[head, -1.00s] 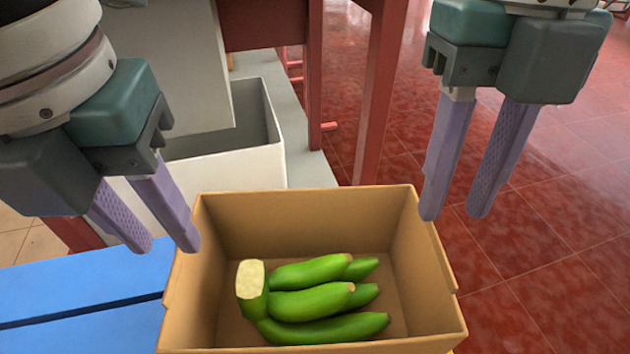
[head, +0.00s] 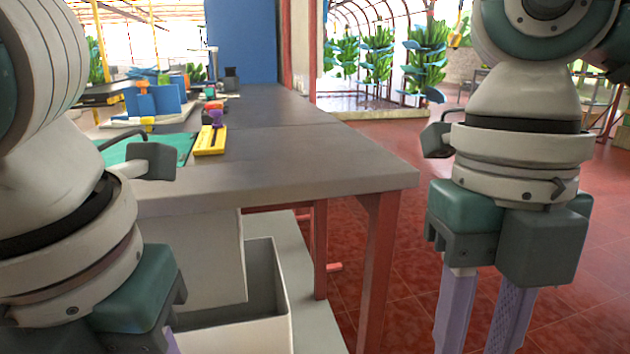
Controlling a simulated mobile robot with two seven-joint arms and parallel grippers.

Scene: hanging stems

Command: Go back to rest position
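My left gripper (head: 140,312) is at the lower left, its body cut by the frame's bottom edge. Only a sliver of one purple finger shows, so its opening cannot be seen. My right gripper (head: 483,312) hangs at the lower right, pointing down. Its two purple fingers are apart with nothing between them, and their tips are below the frame.
A grey table (head: 290,160) with red legs stands ahead, holding a yellow item (head: 211,140) and a green mat (head: 165,150). A white open bin (head: 265,290) is below it. Hanging green bunches (head: 425,55) are far back. Red floor is open at right.

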